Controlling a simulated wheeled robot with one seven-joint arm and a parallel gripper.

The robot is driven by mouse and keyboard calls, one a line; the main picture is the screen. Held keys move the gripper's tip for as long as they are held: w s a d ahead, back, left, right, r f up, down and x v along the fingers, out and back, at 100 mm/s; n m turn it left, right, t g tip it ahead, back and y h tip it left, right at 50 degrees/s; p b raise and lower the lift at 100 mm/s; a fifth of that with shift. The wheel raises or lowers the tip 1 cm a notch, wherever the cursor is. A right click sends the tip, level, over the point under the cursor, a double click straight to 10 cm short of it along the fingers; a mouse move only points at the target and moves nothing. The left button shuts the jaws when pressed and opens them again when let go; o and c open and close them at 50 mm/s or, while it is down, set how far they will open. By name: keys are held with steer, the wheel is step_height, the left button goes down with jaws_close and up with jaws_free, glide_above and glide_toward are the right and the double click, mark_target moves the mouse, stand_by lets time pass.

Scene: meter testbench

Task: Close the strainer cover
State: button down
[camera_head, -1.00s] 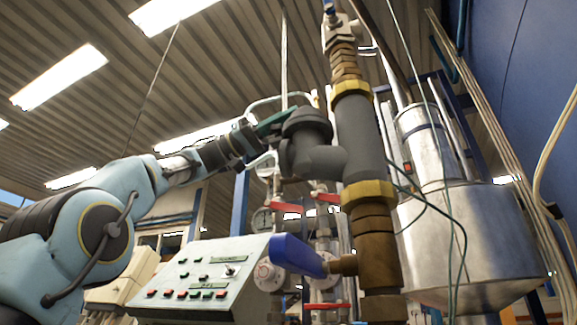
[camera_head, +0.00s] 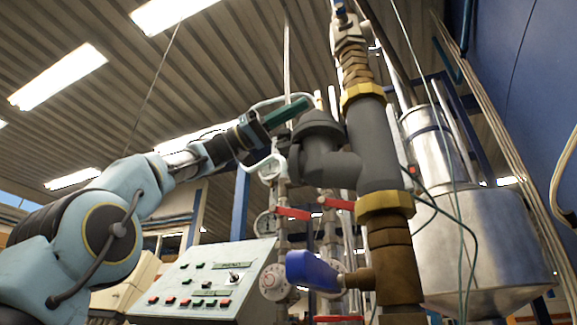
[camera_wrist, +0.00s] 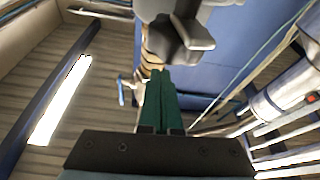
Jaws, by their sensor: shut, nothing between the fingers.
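The strainer is a dark grey pipe fitting (camera_head: 375,150) with a side branch (camera_head: 330,168) pointing up and left. Its rounded grey cover (camera_head: 318,124) sits at the upper end of the branch; I cannot tell whether it is fully seated. In the wrist view a grey part with a protruding tab (camera_wrist: 182,38) lies just beyond the fingertips, probably the cover. My gripper (camera_head: 304,104) has green fingers, pressed together and empty. They are at the upper left of the cover in the head view. The fingers also show in the wrist view (camera_wrist: 160,72). Contact with the cover is unclear.
A brass-collared vertical pipe (camera_head: 385,200) carries the strainer. A blue valve handle (camera_head: 312,270) juts out below it. Red-handled valves (camera_head: 293,213) stand behind, a control panel (camera_head: 205,285) is lower left, and a metal tank (camera_head: 475,245) is at right. Thin cables hang near the pipe.

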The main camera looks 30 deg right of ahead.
steer(key=b+v, duration=0.1)
steer(key=v, duration=0.8)
steer(key=shift+w, duration=0.5)
steer(key=shift+a+r, duration=0.1)
